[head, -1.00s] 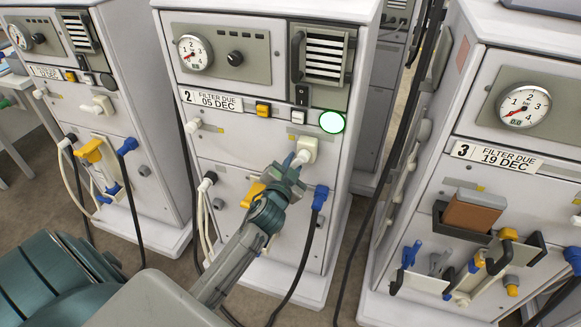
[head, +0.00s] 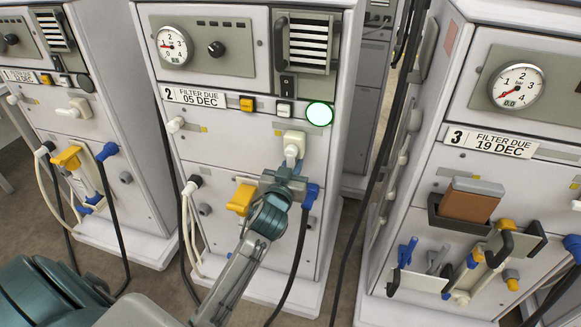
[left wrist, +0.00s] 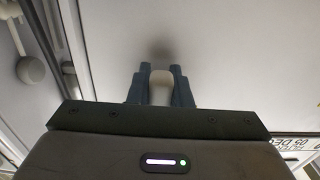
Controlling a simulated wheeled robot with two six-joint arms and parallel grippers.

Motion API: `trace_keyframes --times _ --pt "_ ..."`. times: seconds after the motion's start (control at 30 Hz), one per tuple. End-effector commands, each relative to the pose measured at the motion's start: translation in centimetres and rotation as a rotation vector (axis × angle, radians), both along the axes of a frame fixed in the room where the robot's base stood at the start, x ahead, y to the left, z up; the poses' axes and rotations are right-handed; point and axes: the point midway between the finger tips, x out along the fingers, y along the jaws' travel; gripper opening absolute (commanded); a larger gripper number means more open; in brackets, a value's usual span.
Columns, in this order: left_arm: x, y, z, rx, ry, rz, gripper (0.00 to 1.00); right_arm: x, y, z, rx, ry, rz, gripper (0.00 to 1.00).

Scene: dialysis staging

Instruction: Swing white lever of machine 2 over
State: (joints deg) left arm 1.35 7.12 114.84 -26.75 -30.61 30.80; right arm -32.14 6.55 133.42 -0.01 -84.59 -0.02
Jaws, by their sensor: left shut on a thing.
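Machine 2 (head: 228,135) stands in the middle of the head view, with the label "2 FILTER DUE 05 DEC". Its white lever (head: 293,146) sits on a square white base at the right of the front panel, and its handle points down. My left gripper (head: 290,168) is at the lower end of this handle. In the left wrist view, the gripper's two dark fingers (left wrist: 160,75) are shut on the white lever handle (left wrist: 161,88), one on each side. The fingers partly hide the handle's end in the head view. My right gripper is not in view.
A yellow lever (head: 241,199) and a blue connector (head: 311,195) with a black hose flank my gripper. A green lamp (head: 319,114) glows above. Machine 1 (head: 100,140) stands left. Machine 3 (head: 500,120), with a holder and brown box (head: 470,201), stands right.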

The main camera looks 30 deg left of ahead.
Motion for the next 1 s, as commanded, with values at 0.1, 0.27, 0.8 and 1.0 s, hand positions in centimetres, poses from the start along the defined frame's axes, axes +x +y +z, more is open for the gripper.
trace_keyframes --times 0.1,0.27,0.8,1.0 --pt "0.0 -0.07 -0.17 -0.014 0.001 0.0 0.0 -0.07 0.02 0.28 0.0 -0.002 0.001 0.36" --pt "0.0 -0.09 -0.15 -0.018 0.0 0.0 0.0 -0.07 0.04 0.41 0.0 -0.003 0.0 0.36" --pt "0.02 -0.09 -0.06 -0.015 -0.002 0.0 0.4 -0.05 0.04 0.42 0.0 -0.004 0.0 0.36" --pt "-0.9 -0.33 -0.14 -0.015 -0.002 0.0 0.4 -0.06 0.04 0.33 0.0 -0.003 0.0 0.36"
